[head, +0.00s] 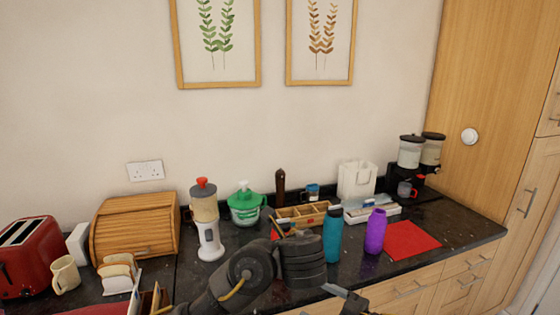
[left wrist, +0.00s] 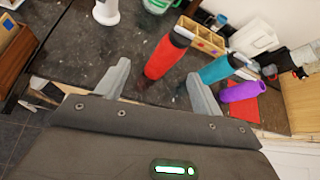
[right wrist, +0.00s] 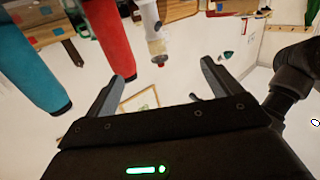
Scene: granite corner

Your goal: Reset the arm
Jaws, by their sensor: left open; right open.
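My left gripper (left wrist: 158,72) is open and empty in the left wrist view, with a red bottle (left wrist: 165,56) showing between and beyond its fingers. My right gripper (right wrist: 163,72) is open and empty in the right wrist view, which is turned upside down. In the head view part of the right gripper (head: 335,290) shows low, in front of the counter edge. A dark arm of mine crosses the lower middle there and mostly hides the red bottle. I cannot make out the left gripper's fingers in the head view.
A teal bottle (head: 332,236) and a purple bottle (head: 375,231) stand near the front of the dark counter, beside a red mat (head: 411,240). A white blender (head: 207,222), wooden organizer (head: 303,214), bread box (head: 135,226) and red toaster (head: 32,257) line the counter.

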